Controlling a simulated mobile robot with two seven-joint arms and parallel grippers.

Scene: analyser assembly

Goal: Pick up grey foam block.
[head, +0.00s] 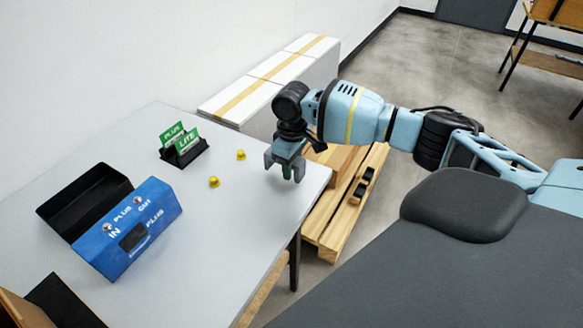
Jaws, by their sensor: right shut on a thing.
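My right gripper (285,168) is over the right end of the white table, its fingers pointing down. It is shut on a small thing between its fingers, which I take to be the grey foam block. The fingers hide most of it, and its outline is hard to make out at this size. I cannot tell whether it touches the table top. No other grey foam block shows. My left gripper is not in view.
The white table (228,233) carries a blue box (130,229) with an open black lid, a black holder (184,153) with green cards, and two yellow knobs (214,182). A wooden pallet (335,225) stands beyond its right edge. Long white cartons (265,85) stand behind.

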